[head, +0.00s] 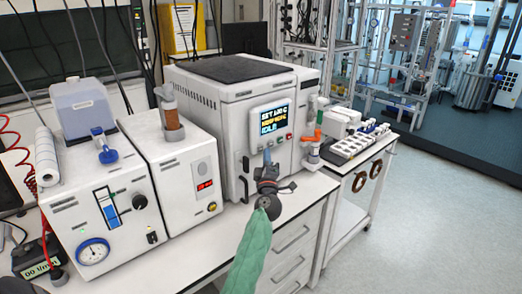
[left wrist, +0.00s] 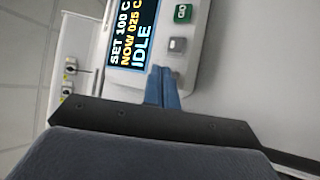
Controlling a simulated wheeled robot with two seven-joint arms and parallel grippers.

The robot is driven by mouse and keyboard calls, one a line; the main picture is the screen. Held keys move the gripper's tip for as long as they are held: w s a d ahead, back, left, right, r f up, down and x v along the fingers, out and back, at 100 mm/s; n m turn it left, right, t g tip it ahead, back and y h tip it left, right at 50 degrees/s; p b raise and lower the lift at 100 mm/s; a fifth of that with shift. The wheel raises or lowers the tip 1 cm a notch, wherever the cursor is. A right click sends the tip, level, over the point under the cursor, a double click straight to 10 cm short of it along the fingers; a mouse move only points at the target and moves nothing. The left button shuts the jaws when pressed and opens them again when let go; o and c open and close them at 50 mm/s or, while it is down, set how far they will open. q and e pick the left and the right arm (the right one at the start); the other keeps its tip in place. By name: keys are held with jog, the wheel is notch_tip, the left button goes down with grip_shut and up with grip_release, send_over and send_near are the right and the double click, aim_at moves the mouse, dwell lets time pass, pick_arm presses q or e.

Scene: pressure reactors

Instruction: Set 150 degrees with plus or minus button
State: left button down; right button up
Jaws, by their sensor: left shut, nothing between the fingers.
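The white reactor unit (head: 222,120) carries a control panel with a screen (head: 270,119). In the left wrist view the screen (left wrist: 132,32) appears turned sideways and reads SET 100 C, NOW 025 C, IDLE. Beside it are a green button (left wrist: 182,13) and a grey button (left wrist: 177,44). Part of the panel near the fingertips is covered, so another button there is hard to make out. My left gripper (head: 267,156) is shut and empty, its blue fingertips (left wrist: 162,78) close to the panel's button row. I cannot tell whether they touch it. My right gripper is not in view.
A white device with a red display (head: 204,186) and a unit with a round gauge (head: 93,251) stand left on the bench. An orange-and-white fitting (head: 314,138) stands right of the panel. Open floor (head: 450,205) lies at the right.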

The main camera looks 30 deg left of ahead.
pick_arm(q)
jog(key=shift+a+r, duration=0.1)
dwell(0.3)
jog(key=shift+w+a+p, duration=0.15)
jog(key=shift+a+p, duration=0.15)
jog(key=shift+p, duration=0.1)
jog(key=shift+w+a, duration=0.1)
jog(key=shift+a, duration=0.25)
dwell(0.7)
jog(key=shift+d+p, duration=0.15)
jog(key=shift+p, duration=0.15)
jog(key=shift+s+d, duration=0.25)
jog(key=shift+d, duration=0.35)
